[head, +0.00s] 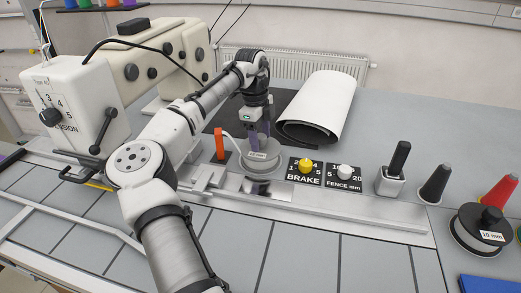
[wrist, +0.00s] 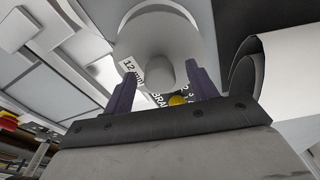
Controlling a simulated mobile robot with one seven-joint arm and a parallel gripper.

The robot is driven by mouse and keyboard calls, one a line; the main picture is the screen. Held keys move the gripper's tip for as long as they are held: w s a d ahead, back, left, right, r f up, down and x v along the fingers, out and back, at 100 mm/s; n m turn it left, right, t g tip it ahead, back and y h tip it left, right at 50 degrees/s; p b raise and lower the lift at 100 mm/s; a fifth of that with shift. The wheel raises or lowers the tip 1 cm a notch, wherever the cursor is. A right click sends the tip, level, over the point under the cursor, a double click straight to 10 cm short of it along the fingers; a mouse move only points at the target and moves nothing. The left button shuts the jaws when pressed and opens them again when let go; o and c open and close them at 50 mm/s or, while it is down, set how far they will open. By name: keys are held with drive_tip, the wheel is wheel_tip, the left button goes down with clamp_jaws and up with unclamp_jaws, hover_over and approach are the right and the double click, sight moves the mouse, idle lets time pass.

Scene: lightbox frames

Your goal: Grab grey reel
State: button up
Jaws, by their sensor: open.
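The grey reel (head: 262,161), with a white label, sits on the table between the orange-red post and the BRAKE plate. In the wrist view the grey reel (wrist: 150,30) shows its flange, a rounded centre knob and a label reading 12 mm. My gripper (head: 260,143) points down right over the reel. In the wrist view my gripper (wrist: 161,72) is open, with a purple finger on each side of the knob. I cannot tell whether the fingers touch it. The reel's far side is partly hidden in the head view.
An orange-red post (head: 219,144) stands close left of the reel. The BRAKE plate with a yellow knob (head: 306,165) is close right. A rolled white sheet (head: 322,100) lies behind. A dark reel (head: 480,231) marked 10 mm and several cones stand at far right.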

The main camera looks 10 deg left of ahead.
drive_tip(key=shift+f, duration=0.25)
clamp_jaws()
drive_tip(key=shift+r, duration=0.2)
idle(0.3)
